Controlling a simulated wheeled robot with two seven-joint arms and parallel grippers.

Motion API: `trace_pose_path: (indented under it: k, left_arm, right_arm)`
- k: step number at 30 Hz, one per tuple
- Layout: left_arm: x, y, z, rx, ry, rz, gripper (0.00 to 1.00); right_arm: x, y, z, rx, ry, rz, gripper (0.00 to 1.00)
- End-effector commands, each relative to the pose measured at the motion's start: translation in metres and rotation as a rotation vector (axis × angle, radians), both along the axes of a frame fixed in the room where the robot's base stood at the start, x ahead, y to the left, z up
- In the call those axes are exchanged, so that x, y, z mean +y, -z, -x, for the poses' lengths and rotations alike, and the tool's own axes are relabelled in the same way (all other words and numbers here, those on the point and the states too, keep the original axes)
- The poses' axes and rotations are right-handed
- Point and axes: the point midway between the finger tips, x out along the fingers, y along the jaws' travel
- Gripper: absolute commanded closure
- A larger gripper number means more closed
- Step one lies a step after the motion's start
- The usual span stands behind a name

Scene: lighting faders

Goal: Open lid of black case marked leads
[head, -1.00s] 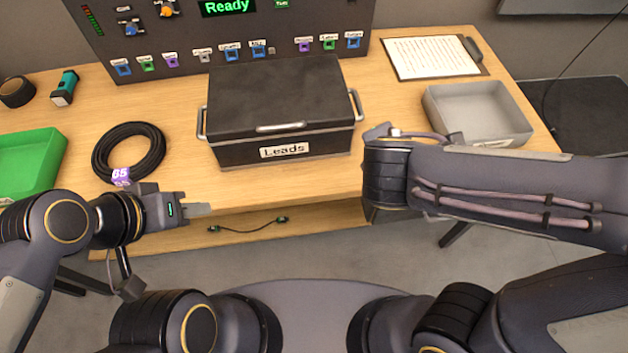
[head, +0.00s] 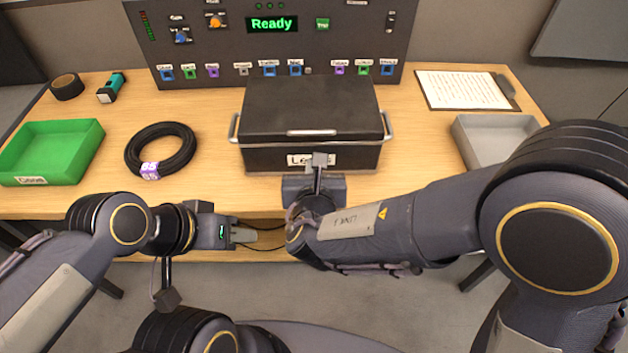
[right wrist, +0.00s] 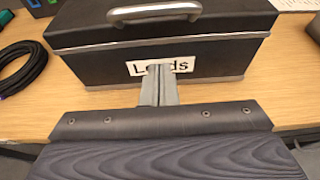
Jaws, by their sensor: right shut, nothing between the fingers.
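The black case (head: 308,103) stands on the table with its lid closed. Its white Leads label (right wrist: 160,66) shows on the front in the right wrist view, partly covered by my right gripper's fingers. A silver handle (right wrist: 155,12) sits on the front of the lid, above the label. My right gripper (right wrist: 158,72) is shut and empty, in front of the label and below the handle; I cannot tell if it touches the case. It also shows in the head view (head: 319,160). My left gripper (head: 250,236) is off the table's front edge, empty; its fingertips look close together, but their gap is unclear.
A coiled black cable (head: 161,150) and a green bin (head: 52,150) are left of the case. A grey tray (head: 490,138) and a clipboard (head: 464,90) are at right. The control panel (head: 270,45) stands behind. Side handles stick out from the case.

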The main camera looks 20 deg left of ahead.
Motion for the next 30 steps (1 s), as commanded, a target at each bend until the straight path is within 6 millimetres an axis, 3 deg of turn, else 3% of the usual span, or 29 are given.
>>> trace_pose_path:
  k: [6, 23, 30]
  left_arm:
    - [0.0, -0.017, 0.0, 0.0, 0.0, 0.0, 0.65]
    - [0.0, -0.021, 0.0, 0.0, 0.0, 0.0, 0.65]
    - [0.0, -0.046, 0.0, 0.0, 0.0, 0.0, 0.65]
  right_arm:
    - [0.005, -0.026, -0.019, 0.0, 0.001, -0.002, 1.0]
    - [0.007, -0.034, -0.024, 0.002, 0.001, -0.001, 1.0]
    - [0.007, -0.056, -0.028, 0.052, 0.003, 0.01, 1.0]
